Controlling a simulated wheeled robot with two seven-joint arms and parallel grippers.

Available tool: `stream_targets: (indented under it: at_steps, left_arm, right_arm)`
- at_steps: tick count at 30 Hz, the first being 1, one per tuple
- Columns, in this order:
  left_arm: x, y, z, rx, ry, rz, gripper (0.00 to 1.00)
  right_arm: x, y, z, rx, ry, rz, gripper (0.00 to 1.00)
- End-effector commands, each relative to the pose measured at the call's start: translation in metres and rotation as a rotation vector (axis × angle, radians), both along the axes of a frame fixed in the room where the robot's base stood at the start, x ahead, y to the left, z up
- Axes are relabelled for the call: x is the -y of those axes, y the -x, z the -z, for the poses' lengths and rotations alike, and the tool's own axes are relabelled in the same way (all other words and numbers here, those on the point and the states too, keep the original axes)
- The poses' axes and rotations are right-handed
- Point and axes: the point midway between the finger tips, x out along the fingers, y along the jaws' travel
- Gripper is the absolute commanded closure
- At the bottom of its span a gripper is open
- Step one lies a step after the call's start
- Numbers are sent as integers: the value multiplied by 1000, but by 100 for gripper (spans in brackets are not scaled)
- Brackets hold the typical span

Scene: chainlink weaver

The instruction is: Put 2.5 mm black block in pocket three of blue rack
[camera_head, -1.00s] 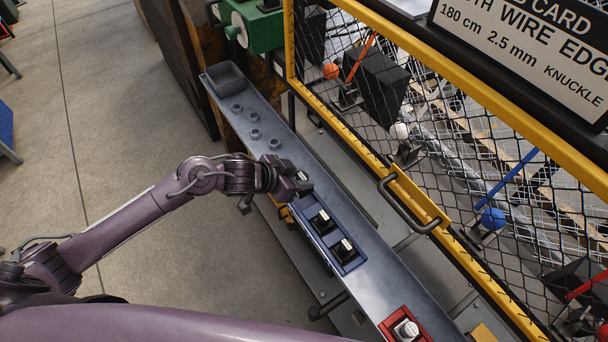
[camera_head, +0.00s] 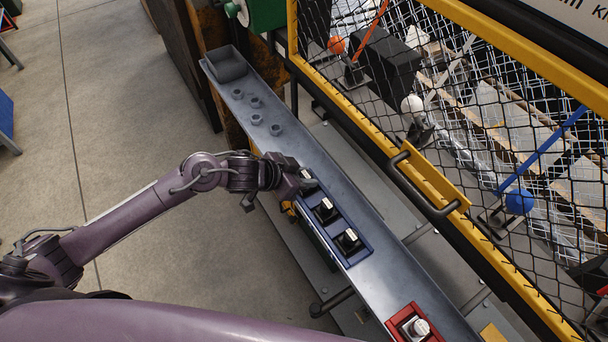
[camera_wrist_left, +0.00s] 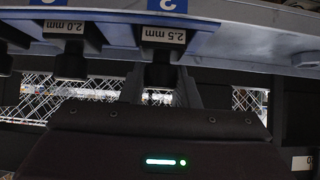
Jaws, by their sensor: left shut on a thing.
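The blue rack (camera_head: 357,256) lies on a long grey rail in the head view. Two black blocks with white labels sit in it, a middle one (camera_head: 326,211) and a lower one (camera_head: 349,241). My left gripper (camera_head: 304,181) is at the rack's upper end, shut on a black block whose white label shows at its tip. In the left wrist view a 2.5 mm black block (camera_wrist_left: 160,72) is at centre between dark fingers, with a 2.0 mm block (camera_wrist_left: 70,64) beside it. Whether the held block is seated or above its pocket is unclear. My right gripper is not in view.
Several grey pegs and an open grey bin (camera_head: 229,69) are at the rail's upper end. A yellow-framed wire mesh guard (camera_head: 440,190) with a handle runs along the right.

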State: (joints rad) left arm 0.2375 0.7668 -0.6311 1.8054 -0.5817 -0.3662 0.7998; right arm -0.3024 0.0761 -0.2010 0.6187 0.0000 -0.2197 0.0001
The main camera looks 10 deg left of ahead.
Motion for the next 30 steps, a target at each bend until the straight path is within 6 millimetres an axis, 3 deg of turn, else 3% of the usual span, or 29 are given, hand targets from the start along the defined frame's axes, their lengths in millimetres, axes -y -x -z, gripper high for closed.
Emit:
stream_targets:
  at_steps: [1, 6, 17, 30]
  left_arm:
    - [0, -1, -2, 3, 2, -1, 68]
    - [0, -1, -1, 2, 2, 0, 46]
    - [-5, 4, -3, -1, -3, 1, 46]
    - [-40, 39, -46, 1, -2, 1, 46]
  right_arm:
    - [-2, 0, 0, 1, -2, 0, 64]
    - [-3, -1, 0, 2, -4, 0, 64]
    - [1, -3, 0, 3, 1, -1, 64]
    - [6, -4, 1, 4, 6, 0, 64]
